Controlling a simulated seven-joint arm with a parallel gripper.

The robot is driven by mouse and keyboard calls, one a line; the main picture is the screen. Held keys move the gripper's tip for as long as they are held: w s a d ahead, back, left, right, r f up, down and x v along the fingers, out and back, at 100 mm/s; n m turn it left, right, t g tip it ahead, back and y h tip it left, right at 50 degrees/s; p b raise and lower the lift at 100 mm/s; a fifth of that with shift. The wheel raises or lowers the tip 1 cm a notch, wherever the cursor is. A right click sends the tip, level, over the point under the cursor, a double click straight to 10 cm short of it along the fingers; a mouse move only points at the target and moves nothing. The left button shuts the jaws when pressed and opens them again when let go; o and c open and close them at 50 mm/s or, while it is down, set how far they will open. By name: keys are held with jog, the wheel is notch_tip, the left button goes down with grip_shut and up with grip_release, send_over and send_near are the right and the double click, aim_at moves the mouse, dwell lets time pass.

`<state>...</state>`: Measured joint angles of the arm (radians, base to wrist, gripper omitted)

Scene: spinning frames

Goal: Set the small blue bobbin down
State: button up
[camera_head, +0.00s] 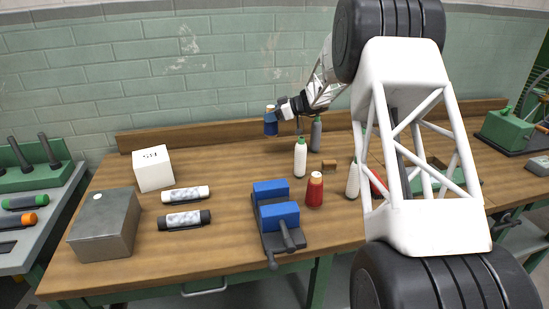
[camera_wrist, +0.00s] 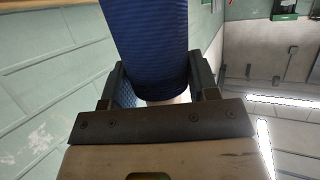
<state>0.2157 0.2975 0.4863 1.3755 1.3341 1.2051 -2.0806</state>
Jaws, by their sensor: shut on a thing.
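The small blue bobbin (camera_head: 270,125) is held in the air above the back of the wooden workbench (camera_head: 225,225), in front of the tiled wall. It has a tan top end. My gripper (camera_head: 280,112) is shut on it from the right side. In the wrist view the blue wound body of the bobbin (camera_wrist: 145,40) fills the space between the two dark fingers (camera_wrist: 155,85), with a pale end showing near the palm. The bobbin looks upright in the head view and clear of the bench.
A white bottle (camera_head: 300,158), a grey bottle (camera_head: 316,135) and a red bottle (camera_head: 314,190) stand right of centre. A blue vise (camera_head: 277,215), two rolls (camera_head: 185,195), a white box (camera_head: 153,169) and a metal box (camera_head: 105,224) occupy the front and left. The bench below the bobbin looks clear.

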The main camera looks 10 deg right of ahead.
aim_at(275, 136)
jog(key=shift+s+d, duration=0.1)
jog(key=shift+d, duration=0.65)
jog(key=shift+f, duration=0.1)
jog(key=shift+f, duration=3.05)
jog(key=shift+f, duration=1.85)
jog(key=shift+f, duration=0.15)
jog(key=o, duration=1)
